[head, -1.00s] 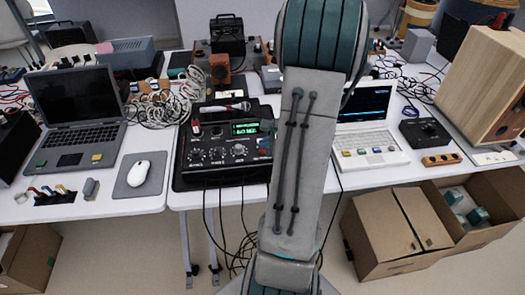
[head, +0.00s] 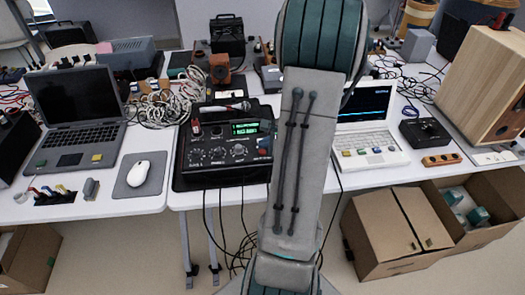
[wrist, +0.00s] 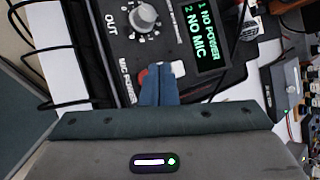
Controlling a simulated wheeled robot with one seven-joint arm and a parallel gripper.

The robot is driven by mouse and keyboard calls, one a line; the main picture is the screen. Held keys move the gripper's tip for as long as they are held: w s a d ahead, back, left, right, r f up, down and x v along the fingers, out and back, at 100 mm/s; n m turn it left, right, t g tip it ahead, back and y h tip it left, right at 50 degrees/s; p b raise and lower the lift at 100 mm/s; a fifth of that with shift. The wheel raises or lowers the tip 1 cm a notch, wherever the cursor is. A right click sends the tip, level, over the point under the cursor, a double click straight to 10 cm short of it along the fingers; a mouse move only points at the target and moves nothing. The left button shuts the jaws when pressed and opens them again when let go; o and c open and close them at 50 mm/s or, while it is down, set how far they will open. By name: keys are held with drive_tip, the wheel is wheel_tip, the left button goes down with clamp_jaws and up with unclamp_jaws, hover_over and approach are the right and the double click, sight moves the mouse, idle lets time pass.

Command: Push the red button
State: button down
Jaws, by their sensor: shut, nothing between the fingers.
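The black tester box (head: 225,165) stands on the white table, left of my arm in the head view. In the wrist view its lit display (wrist: 203,35) reads "1 NO POWER, 2 NO MIC". A small red button (wrist: 142,76) shows next to the "MIC POWER" lettering, just left of my fingertips and partly covered by them. My gripper (wrist: 159,72) is shut and empty, its blue fingers together over the box's panel. I cannot tell whether the fingertips touch the panel or the button. In the head view my arm hides most of the gripper.
A microphone (head: 225,107) lies at the back of the box. A dark laptop (head: 75,120) and a mouse (head: 138,173) are to the left; a white laptop (head: 368,140) is to the right. Coiled cables (head: 160,105) lie behind. Cables hang down the table's front edge.

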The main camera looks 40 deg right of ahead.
sight(265, 153)
drive_tip(key=shift+f, duration=0.15)
drive_tip(key=shift+f+b, duration=0.35)
drive_tip(key=shift+b, duration=0.4)
drive_tip(key=shift+f+b, duration=0.45)
drive_tip(key=shift+b, duration=0.2)
idle(0.4)
drive_tip(key=shift+r, duration=0.15)
drive_tip(key=shift+r+p, duration=0.6)
drive_tip(key=shift+r, duration=0.2)
wheel_tip(265, 153, up, 6)
drive_tip(key=p, duration=0.3)
drive_tip(key=shift+p, duration=0.4)
